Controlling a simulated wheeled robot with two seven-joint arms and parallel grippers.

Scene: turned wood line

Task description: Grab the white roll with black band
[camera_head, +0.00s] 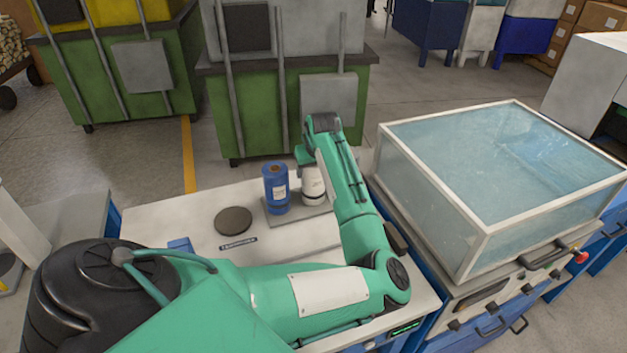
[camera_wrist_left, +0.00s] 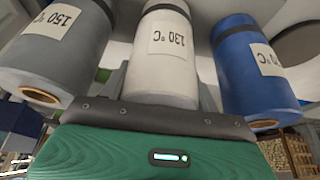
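The white roll (camera_head: 313,186) stands upright on a grey plate (camera_head: 298,216) on the table, beside a blue roll (camera_head: 276,190). In the left wrist view the white roll (camera_wrist_left: 166,58) has a 130 °C label and sits between a grey 150 °C roll (camera_wrist_left: 58,48) and the blue roll (camera_wrist_left: 254,70). Contact with the roll is not clear. In the head view my arm hides the grey roll. My right gripper is not in view.
A dark round disc (camera_head: 233,221) lies on the white table (camera_head: 165,217), left of the rolls. A glass-topped box (camera_head: 500,170) stands close to the right of my arm. Green bins (camera_head: 260,110) stand behind the table.

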